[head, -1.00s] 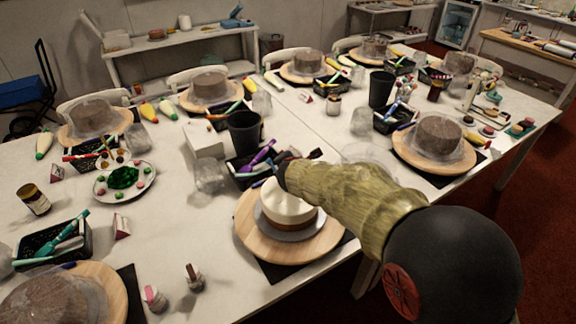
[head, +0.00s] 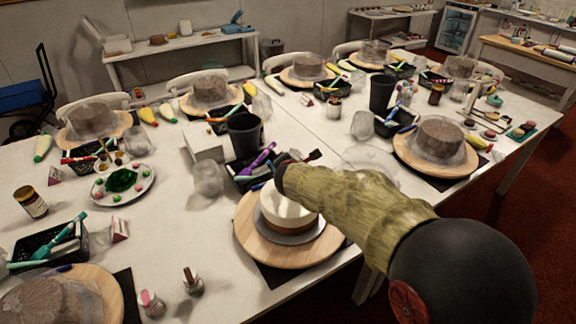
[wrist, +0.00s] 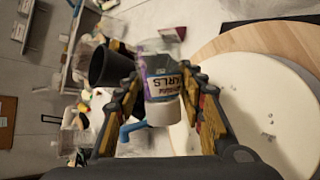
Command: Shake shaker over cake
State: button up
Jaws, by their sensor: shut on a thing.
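The cake (head: 286,213) has a white top and a brown lower side. It sits on a grey board on a round wooden turntable (head: 255,238) in the head view. The cake's white top (wrist: 235,120) also fills the right of the wrist view, with a few small dots on it. My gripper (wrist: 164,80) is shut on a clear shaker (wrist: 163,86) with a pearls label and a white cap. The shaker is beside the cake's edge in the wrist view; its exact height is unclear. In the head view my arm hides the shaker.
A black cup (head: 244,134) and a black tray of tools (head: 247,177) stand just behind the turntable. A white box (head: 205,146) and a clear glass (head: 208,179) are left of them. Other covered cakes fill the table.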

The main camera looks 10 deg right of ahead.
jog(key=shift+w+d+r, duration=0.1)
jog(key=shift+w+d, duration=0.05)
jog(key=shift+d, duration=0.15)
jog(key=shift+s+a+b, duration=0.2)
jog(key=shift+a+b, duration=0.25)
jog(key=shift+d, duration=0.1)
jog(key=shift+b, duration=0.8)
jog(key=shift+r+t+h, duration=0.1)
jog(key=shift+t+h, duration=0.2)
jog(key=shift+w+d+r, duration=0.1)
jog(key=shift+w+d, duration=0.05)
jog(key=shift+a, duration=0.3)
jog(key=shift+s, duration=0.2)
jog(key=shift+r+n+t+h, duration=0.1)
jog(key=shift+n+t+h, duration=0.2)
jog(key=shift+n, duration=0.1)
